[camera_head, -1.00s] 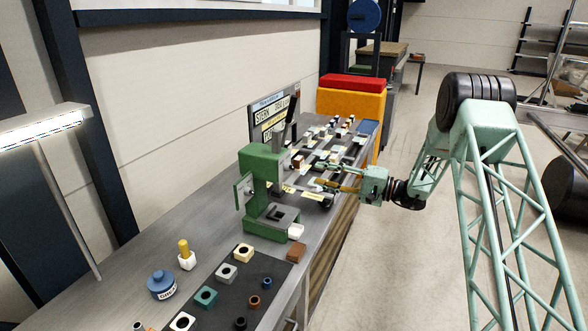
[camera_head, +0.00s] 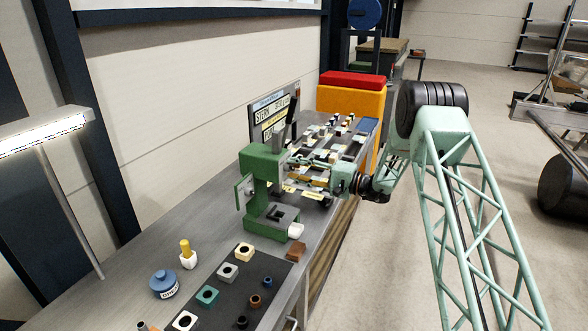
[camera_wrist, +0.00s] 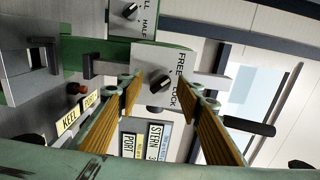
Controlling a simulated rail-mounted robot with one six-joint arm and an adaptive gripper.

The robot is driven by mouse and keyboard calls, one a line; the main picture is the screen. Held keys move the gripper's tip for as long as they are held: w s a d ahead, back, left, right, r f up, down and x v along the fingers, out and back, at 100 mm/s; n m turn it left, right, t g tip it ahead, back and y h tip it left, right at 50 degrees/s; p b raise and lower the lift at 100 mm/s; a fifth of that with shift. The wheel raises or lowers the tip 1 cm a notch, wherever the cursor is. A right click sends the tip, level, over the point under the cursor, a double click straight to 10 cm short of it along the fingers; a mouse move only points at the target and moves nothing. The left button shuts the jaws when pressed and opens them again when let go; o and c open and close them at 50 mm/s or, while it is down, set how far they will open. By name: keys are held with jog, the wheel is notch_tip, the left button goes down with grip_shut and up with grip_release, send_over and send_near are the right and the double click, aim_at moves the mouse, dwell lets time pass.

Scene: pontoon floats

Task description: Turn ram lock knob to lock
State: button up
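The ram lock knob (camera_wrist: 160,81) is a small black knob on a white plate marked FREE and LOCK (camera_wrist: 178,77). It lies ahead of and between my fingers in the wrist view. My gripper (camera_wrist: 165,95) is open, with its wood-coloured pads on either side of the knob and apart from it. In the head view my gripper (camera_head: 312,170) is at the right side of the green press (camera_head: 262,165). The knob is hidden there.
A second black knob (camera_wrist: 130,10) with a FULL/HALF style plate is at the top of the wrist view. A black lever handle (camera_wrist: 250,126) lies to the right. Signs and small blocks crowd the bench (camera_head: 215,215) behind the press.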

jog(key=shift+w+a, duration=0.1)
jog(key=shift+a, duration=0.15)
jog(key=c, duration=0.8)
jog(key=shift+c, duration=0.2)
